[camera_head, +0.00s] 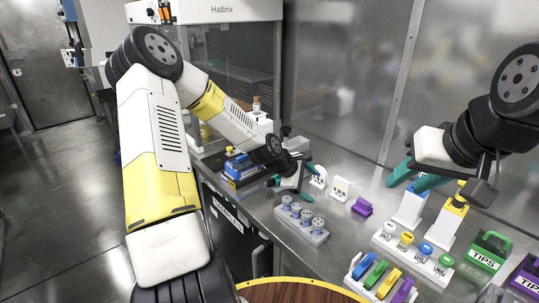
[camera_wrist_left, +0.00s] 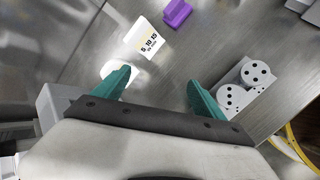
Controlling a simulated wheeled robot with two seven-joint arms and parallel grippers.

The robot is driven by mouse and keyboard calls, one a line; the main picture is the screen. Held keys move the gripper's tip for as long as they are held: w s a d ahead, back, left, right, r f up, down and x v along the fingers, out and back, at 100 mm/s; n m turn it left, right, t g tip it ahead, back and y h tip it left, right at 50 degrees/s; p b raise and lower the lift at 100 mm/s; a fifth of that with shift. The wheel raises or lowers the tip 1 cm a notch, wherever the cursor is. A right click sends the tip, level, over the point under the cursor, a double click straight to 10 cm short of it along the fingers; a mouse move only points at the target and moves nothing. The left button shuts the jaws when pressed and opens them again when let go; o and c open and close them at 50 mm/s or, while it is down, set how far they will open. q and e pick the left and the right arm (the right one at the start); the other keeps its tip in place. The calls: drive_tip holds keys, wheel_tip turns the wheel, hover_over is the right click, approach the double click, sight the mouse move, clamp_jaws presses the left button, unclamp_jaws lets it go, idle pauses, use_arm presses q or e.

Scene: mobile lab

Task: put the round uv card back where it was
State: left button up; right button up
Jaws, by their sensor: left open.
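The round uv card (camera_head: 319,177), white with dark print, stands on the steel bench in the head view. It is just right of my left gripper (camera_head: 291,185). In the left wrist view a white rounded patch (camera_wrist_left: 112,68), likely this card, lies at the left finger and is partly hidden by it. My left gripper is open there too (camera_wrist_left: 158,79), with bare bench between its fingers. My right gripper (camera_head: 404,187) has its fingers apart, above the bench near the tall white stands.
A square white card (camera_head: 340,188) and a purple block (camera_head: 362,206) stand beside the round card. A grey rack with several cylinders (camera_head: 302,220) is in front. Colour-capped jars (camera_head: 405,241) and a green tips box (camera_head: 488,251) stand right. A glass-fronted cabinet (camera_head: 232,70) is behind.

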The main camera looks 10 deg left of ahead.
use_arm(q)
drive_tip(key=s+a+r+m+y, duration=0.1)
drive_tip(key=s+a+r+m, duration=0.2)
drive_tip(key=s+r+m, duration=0.2)
drive_tip(key=s+a+r+m+y, duration=0.1)
drive_tip(key=s+a+r+m, duration=0.2)
drive_tip(key=s+r, duration=0.9)
drive_tip(key=s+a+r+m+y, duration=0.2)
drive_tip(key=s+a+r+m, duration=0.2)
drive_tip(key=s+r+m, duration=0.4)
drive_tip(key=s, duration=0.3)
drive_tip(key=shift+s+r, duration=0.15)
drive_tip(key=shift+s, duration=0.15)
